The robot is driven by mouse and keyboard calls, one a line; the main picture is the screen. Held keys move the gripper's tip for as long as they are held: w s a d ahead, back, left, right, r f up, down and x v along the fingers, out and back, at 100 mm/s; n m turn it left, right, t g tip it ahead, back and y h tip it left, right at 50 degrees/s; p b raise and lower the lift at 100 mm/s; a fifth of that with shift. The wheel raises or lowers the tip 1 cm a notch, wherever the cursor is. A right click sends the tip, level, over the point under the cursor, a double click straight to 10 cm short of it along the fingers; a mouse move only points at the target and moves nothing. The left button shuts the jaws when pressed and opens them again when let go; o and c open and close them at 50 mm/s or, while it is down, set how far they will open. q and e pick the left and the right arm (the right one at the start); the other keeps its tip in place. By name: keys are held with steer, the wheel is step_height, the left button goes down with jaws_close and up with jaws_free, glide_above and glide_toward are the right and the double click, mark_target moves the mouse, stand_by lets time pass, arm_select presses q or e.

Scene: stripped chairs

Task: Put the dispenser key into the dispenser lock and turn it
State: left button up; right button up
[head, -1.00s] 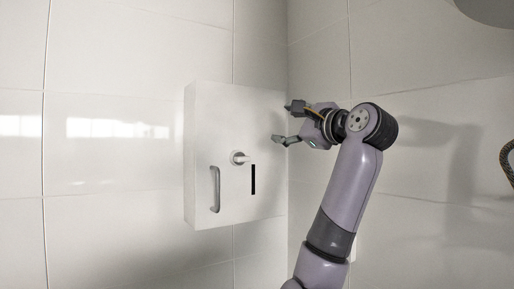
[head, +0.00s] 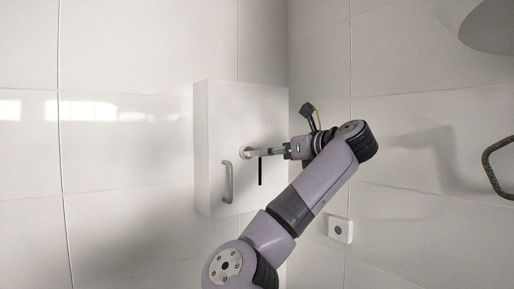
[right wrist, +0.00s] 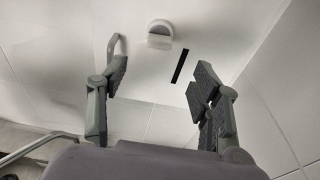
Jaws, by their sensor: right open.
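A white dispenser box (head: 212,150) is on the tiled wall. Its front has a grey handle (head: 227,182), a black slot (head: 261,171) and a round white fitting (head: 246,153) that sticks out. In the right wrist view the fitting (right wrist: 160,34) is above and beyond the fingertips, with the slot (right wrist: 179,66) below it to the right. I cannot tell whether the fitting is the lock alone or holds the key. My right gripper (head: 265,152) is open in front of the fitting; its spread fingers (right wrist: 160,72) have nothing between them. My left gripper is not in view.
A small white wall box (head: 341,229) with a dark round centre is low on the right wall. A dark braided loop (head: 488,166) and a pale rounded object (head: 490,25) are at the right edge. The left tiled wall is clear.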

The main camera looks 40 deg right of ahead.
mark_target(255, 154)
steer(key=w+p, duration=0.1)
steer(key=w, duration=0.2)
steer(key=w+p, duration=0.1)
steer(key=w, duration=0.2)
steer(key=w+f+p, duration=0.1)
steer(key=w+p, duration=0.1)
steer(key=w, duration=0.1)
steer(key=shift+d, duration=0.4)
steer(key=shift+w+f+p, duration=0.25)
steer(key=shift+w+p, duration=0.05)
steer(key=shift+w, duration=0.4)
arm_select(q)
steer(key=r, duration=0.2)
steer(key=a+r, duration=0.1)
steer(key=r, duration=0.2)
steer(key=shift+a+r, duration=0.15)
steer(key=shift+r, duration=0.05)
arm_select(e)
steer(key=shift+c, duration=0.3)
steer(key=shift+c, duration=0.6)
jaws_close()
